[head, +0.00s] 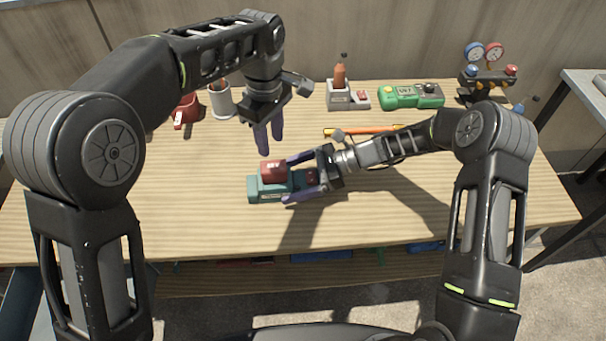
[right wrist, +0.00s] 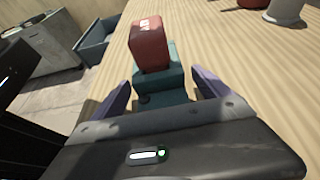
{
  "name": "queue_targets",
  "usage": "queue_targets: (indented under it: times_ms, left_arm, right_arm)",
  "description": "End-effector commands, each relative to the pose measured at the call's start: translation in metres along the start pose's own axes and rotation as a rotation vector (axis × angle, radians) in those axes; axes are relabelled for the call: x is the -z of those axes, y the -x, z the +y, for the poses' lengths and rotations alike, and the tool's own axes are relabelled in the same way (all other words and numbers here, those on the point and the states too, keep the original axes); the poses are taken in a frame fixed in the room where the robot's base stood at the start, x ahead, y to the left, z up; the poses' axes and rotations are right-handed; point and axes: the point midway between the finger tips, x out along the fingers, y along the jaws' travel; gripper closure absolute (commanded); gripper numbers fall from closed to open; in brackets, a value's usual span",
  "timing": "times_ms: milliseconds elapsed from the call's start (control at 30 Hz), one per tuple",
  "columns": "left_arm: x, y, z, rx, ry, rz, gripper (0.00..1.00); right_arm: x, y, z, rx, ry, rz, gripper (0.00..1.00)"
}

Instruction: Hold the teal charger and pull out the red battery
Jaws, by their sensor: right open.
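The teal charger (head: 255,190) lies on the wooden table. The red battery (head: 273,171) sits upright on its far-left part. In the right wrist view the battery (right wrist: 150,45) rises from the teal charger (right wrist: 160,88). My right gripper (head: 287,179) is open, with one purple finger on each side of the charger. The right wrist view shows the fingers (right wrist: 160,85) apart, so no firm grip shows. My left gripper (head: 271,153) points down, just above and behind the battery. Its two fingers look apart, with nothing between them.
A red mug (head: 186,110) and a grey cup (head: 221,103) stand at the back left. A holder with an orange-brown bottle (head: 340,78), a green meter (head: 411,96) and a gauge set (head: 485,72) line the back. An orange pencil-like rod (head: 365,130) lies behind my right arm. The front table is clear.

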Motion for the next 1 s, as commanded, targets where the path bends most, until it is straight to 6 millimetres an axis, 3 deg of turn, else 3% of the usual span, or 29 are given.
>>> queue_targets:
  times_ms: [333, 1000]
  left_arm:
    - [0.0000, 0.0000, 0.0000, 0.000, 0.000, 0.000, 0.64]
    - [0.0000, 0.0000, 0.0000, 0.000, 0.000, 0.000, 0.64]
  right_arm:
    - [0.0002, -0.0034, 0.0003, 0.000, 0.000, 0.000, 0.14]
    - [0.0001, -0.0030, 0.0002, 0.000, 0.000, 0.000, 0.69]
